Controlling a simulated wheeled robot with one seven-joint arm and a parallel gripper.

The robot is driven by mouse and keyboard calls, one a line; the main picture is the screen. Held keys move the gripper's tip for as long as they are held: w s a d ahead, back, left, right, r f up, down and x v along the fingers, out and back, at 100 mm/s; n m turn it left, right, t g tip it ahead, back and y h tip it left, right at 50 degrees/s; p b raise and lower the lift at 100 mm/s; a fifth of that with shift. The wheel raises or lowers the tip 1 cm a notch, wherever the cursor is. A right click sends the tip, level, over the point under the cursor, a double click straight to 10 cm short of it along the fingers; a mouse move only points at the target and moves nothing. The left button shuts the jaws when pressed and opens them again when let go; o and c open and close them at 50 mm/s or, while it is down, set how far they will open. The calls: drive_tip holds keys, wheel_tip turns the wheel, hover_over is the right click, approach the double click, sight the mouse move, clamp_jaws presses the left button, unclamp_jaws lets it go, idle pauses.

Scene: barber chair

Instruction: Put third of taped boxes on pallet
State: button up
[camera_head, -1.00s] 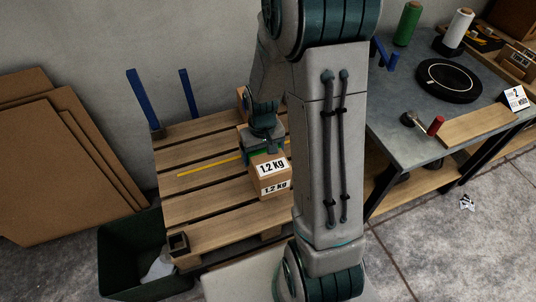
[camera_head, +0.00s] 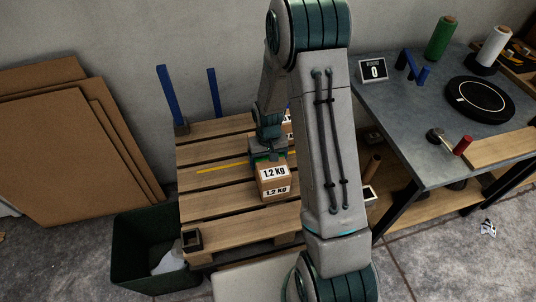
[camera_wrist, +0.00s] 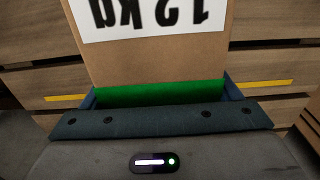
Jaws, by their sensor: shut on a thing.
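A brown cardboard box (camera_head: 266,193) with white "1.2 kg" labels is in my gripper (camera_head: 267,155). In the head view it is low over the near middle of the wooden pallet (camera_head: 210,206); I cannot tell if it touches the slats. In the wrist view the box (camera_wrist: 160,58) fills the middle, its label upside down, between the blue finger edges of my gripper (camera_wrist: 160,95). My gripper is shut on it. Another labelled box (camera_head: 288,118) shows partly behind my arm at the pallet's back right; the rest is hidden.
Blue posts (camera_head: 168,95) stand at the pallet's back left. A dark green bin (camera_head: 140,250) is at its front left corner. Flat cardboard sheets (camera_head: 65,150) lean on the wall. A workbench (camera_head: 400,130) with a display reading 0 (camera_head: 373,70) is at right. The pallet's left slats are clear.

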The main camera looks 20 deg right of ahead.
drive_tip(key=shift+f, duration=0.15)
drive_tip(key=shift+f, duration=0.2)
drive_tip(key=o, duration=1.8)
drive_tip(key=shift+r, duration=0.1)
